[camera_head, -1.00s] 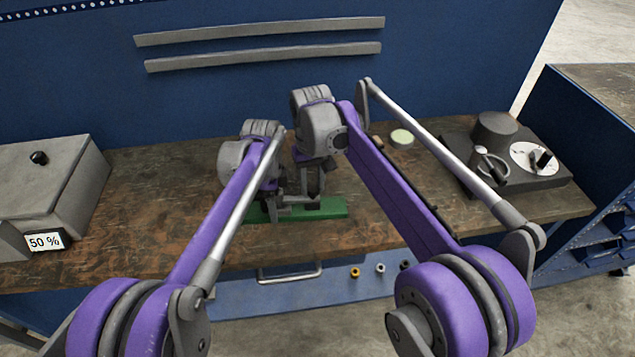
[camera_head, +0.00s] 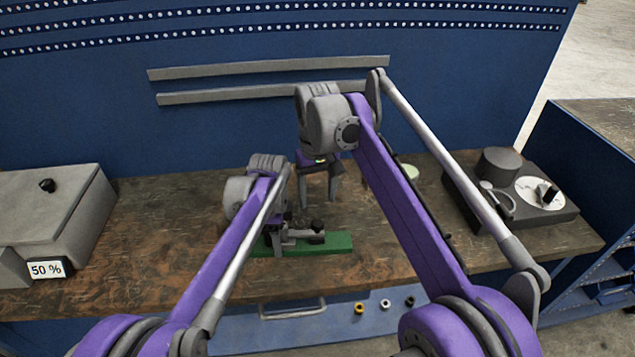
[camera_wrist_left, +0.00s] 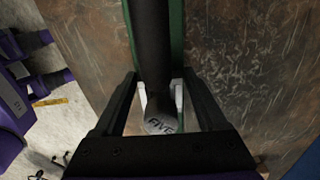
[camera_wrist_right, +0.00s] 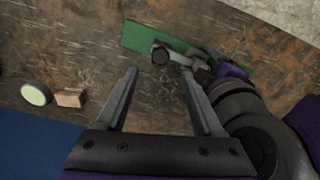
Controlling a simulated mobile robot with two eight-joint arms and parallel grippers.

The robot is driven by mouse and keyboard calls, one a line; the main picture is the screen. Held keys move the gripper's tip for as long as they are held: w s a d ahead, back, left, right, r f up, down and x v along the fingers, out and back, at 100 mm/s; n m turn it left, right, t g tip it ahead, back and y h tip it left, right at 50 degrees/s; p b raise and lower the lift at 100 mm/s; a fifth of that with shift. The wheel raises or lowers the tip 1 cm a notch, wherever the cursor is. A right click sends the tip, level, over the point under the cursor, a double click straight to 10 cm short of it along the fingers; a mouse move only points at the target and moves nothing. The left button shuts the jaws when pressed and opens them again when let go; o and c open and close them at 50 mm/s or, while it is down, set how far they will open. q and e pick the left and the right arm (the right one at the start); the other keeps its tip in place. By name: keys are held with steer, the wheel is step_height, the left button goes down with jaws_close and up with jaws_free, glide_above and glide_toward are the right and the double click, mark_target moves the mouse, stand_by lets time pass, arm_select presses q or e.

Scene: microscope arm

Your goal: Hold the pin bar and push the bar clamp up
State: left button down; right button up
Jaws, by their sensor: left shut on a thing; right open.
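The green base (camera_head: 335,243) of the microscope arm lies on the bench. A grey clamp piece with black knobs (camera_head: 317,238), which I take for the bar clamp, sits above it. My left gripper (camera_head: 277,238) is at the left part of the assembly. My right gripper (camera_head: 320,195) is open and empty above and behind the clamp. In the right wrist view the clamp's round knob (camera_wrist_right: 160,54) shows beyond its fingertips (camera_wrist_right: 160,72).
A dark device with a white dial (camera_head: 540,192) is at the right. A pale green disc (camera_wrist_right: 36,94) and a small brown block (camera_wrist_right: 70,98) lie behind the assembly.

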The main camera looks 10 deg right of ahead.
steer(key=shift+r, duration=2.05)
arm_select(q)
jaws_free()
